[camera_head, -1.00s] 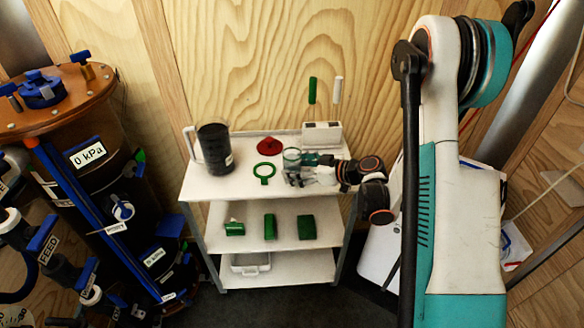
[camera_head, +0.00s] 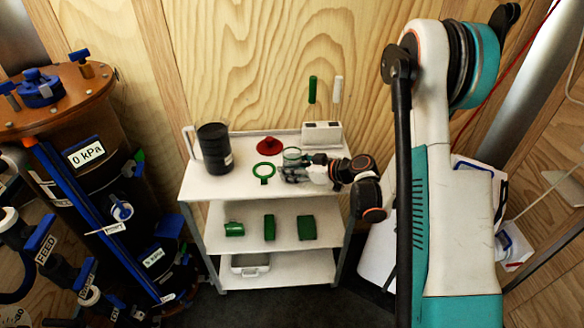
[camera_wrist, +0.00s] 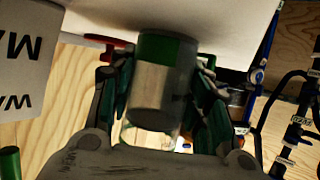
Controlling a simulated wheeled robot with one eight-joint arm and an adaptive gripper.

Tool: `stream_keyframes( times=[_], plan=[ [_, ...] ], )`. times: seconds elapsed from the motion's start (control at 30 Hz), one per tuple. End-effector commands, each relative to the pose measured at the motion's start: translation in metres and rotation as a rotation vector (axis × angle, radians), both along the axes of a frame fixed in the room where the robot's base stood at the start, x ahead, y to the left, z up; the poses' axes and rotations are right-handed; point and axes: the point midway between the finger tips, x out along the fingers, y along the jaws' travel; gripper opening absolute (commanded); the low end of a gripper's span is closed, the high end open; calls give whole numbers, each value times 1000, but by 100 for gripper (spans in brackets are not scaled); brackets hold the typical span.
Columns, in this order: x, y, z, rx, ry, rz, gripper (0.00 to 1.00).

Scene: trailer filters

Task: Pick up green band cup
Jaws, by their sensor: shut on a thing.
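The green band cup (camera_head: 291,155) is a small clear-grey cup with a green band at its rim, at the right of the trolley's top shelf. In the wrist view the cup (camera_wrist: 158,92) lies between the two fingers of my gripper (camera_wrist: 162,82), with the green band on the side away from my palm. My gripper (camera_head: 292,172) reaches in from the right and is shut on the cup. The fingers hide part of its sides and lower part. I cannot tell whether its base touches the shelf.
On the white top shelf (camera_head: 222,188) stand a black jug (camera_head: 214,148), a green ring (camera_head: 264,173), a red funnel-like piece (camera_head: 269,146) and a white holder (camera_head: 322,134). Green blocks (camera_head: 306,228) lie on the middle shelf. A brown tank (camera_head: 95,130) stands left.

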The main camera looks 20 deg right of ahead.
Motion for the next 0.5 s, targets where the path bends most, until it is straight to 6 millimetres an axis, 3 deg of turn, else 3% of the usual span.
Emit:
stream_keyframes(
  times=[0.5],
  plan=[
    [0, 0, 23, 0, 0, 0, 15]
  ],
)
